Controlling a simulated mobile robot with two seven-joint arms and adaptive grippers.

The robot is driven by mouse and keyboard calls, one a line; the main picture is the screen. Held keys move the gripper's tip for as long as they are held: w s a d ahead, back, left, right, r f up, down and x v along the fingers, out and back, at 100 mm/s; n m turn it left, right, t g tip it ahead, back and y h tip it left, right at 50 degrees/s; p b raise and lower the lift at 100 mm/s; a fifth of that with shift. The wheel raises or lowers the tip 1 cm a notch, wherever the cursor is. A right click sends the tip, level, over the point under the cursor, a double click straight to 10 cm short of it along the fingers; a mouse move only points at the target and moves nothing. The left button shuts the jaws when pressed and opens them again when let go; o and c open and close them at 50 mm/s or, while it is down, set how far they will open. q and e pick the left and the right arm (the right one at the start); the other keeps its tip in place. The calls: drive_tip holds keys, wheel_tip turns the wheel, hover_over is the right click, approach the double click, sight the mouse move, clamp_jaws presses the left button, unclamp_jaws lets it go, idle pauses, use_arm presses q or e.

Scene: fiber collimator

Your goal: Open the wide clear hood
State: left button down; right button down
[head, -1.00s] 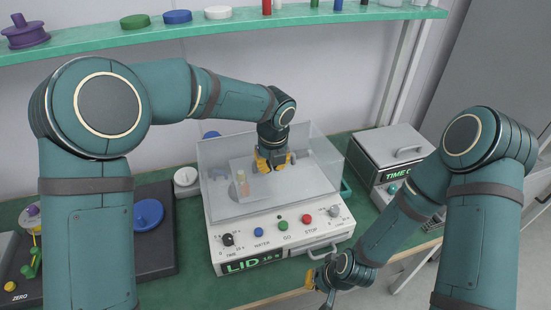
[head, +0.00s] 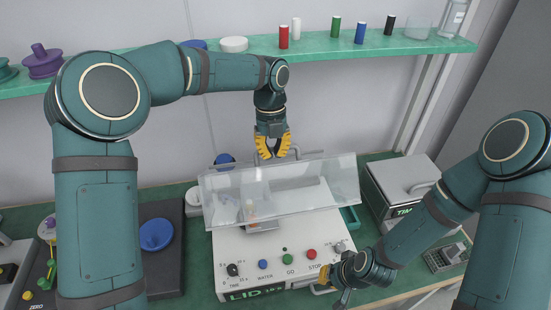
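The wide clear hood (head: 290,194) sits over the white machine labelled LID (head: 272,278). It looks tilted, its lower front edge raised off the machine and slanting up to the right. A small bottle (head: 249,209) shows through it. My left gripper (head: 273,146) is above and behind the hood's back edge in the head view, its yellow fingers parted with nothing between them. Whether it touches the hood I cannot tell. My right gripper (head: 327,274) is low at the machine's front right corner, by a metal front handle (head: 320,289); its finger gap is hidden.
A white box (head: 403,178) with a top handle stands to the right. A green shelf (head: 310,50) with small coloured cylinders runs above the back. A keypad (head: 445,256) lies at far right.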

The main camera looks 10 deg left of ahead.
use_arm(q)
drive_tip(key=w+a+r, duration=0.2)
drive_tip(key=w+r, duration=0.1)
drive_tip(key=w, duration=0.4)
drive_tip(key=shift+a+r+g, duration=0.25)
drive_tip(key=shift+r+g, duration=0.15)
idle(0.6)
